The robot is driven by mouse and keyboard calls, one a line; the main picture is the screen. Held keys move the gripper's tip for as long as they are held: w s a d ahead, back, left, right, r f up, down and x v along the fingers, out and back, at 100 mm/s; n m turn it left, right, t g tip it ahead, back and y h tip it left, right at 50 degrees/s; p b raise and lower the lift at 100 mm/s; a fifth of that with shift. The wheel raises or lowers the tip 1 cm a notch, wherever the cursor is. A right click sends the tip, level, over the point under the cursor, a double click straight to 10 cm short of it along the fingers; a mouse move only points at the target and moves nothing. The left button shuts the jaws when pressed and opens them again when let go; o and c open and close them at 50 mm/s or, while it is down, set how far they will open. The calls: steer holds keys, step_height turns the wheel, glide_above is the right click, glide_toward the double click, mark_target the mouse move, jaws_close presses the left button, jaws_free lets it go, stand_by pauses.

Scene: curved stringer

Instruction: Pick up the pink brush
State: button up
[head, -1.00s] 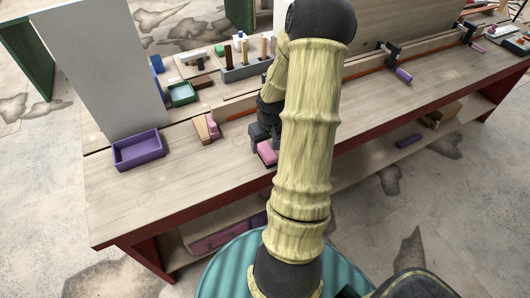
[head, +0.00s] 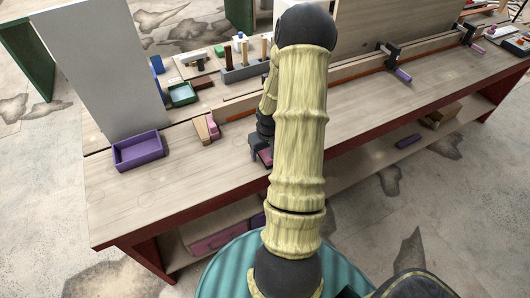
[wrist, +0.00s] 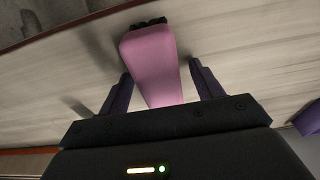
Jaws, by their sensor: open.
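The pink brush (wrist: 152,55) lies on the workbench (head: 150,200), with dark bristles at its far end in the wrist view. My gripper (wrist: 159,75) is open, with one dark finger on each side of the brush's pink body. Small gaps show between the fingers and the brush. In the head view my gripper (head: 261,151) is low over the bench, and only a bit of the brush (head: 267,156) shows below it. My arm hides the rest.
A purple tray (head: 138,152) and a wood-and-pink piece (head: 206,128) lie to the left. A grey tool block (head: 244,71) and a green tray (head: 183,95) stand behind. A purple thing (wrist: 308,118) shows at the wrist view's right edge. Bench front left is clear.

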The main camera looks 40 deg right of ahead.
steer(key=c, duration=1.2)
steer(key=shift+r, duration=0.1)
step_height(320, 180, up, 10)
steer(key=shift+f+p, duration=0.1)
steer(key=shift+p, duration=0.25)
